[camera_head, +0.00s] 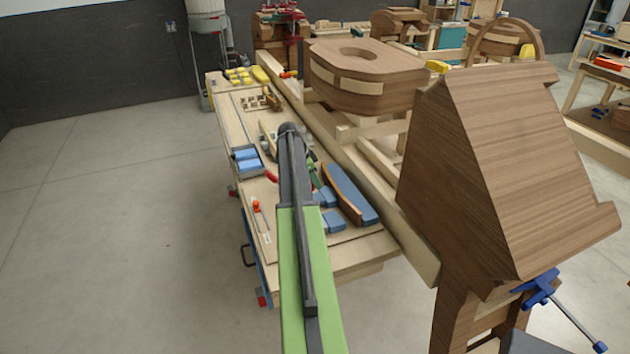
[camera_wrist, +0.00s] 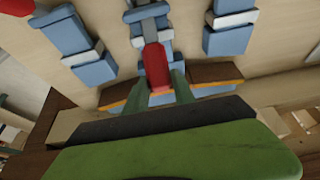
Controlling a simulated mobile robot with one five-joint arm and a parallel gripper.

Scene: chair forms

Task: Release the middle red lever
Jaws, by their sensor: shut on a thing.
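In the wrist view, a red lever (camera_wrist: 155,66) with a rounded, wider lower end stands out from a blue and grey clamp-like piece (camera_wrist: 148,14). My gripper (camera_wrist: 159,92) has its two green fingers on either side of the lever's lower end, closed on it. The lower part of the lever is partly hidden by the fingers. In the head view, my arm reaches over the workbench (camera_head: 350,258), and the gripper and this lever are mostly hidden behind it.
Blue blocks with pale strips (camera_wrist: 68,36) (camera_wrist: 230,30) flank the lever. A brown piece with an orange edge (camera_wrist: 212,73) lies close behind the fingers. A large wooden chair form (camera_head: 510,150) stands right of the bench. The floor (camera_head: 120,220) on the left is clear.

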